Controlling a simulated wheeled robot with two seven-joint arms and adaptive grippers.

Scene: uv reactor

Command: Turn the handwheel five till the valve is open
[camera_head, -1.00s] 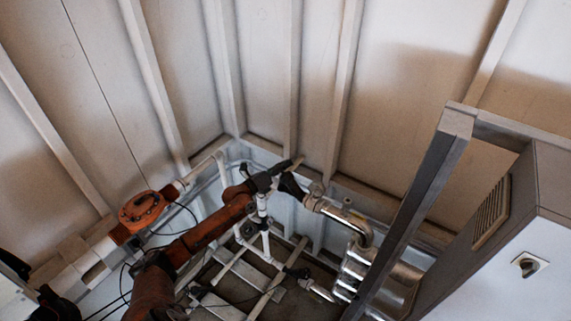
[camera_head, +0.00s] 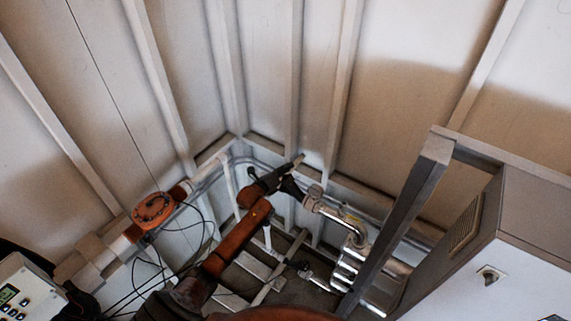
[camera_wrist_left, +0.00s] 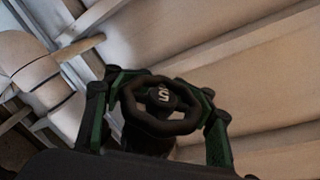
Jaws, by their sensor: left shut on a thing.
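Handwheel five (camera_wrist_left: 185,121) is a black, rounded many-sided wheel in the left wrist view, with a pale 5 on its dark hub. My left gripper (camera_wrist_left: 157,103) has green-edged fingers on both sides of the wheel and is shut on its rim. In the head view my orange left arm reaches up to the corner, and the left gripper (camera_head: 284,178) is at the upper end of a shiny metal pipe (camera_head: 330,211). There the wheel is too small and dark to make out clearly. My right gripper is not in view.
An orange round device (camera_head: 153,210) sits on a pale pipe at left, with loose black cables nearby. A metal frame post (camera_head: 402,220) and a grey cabinet (camera_head: 465,250) stand at right. Ribbed walls close in behind the corner.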

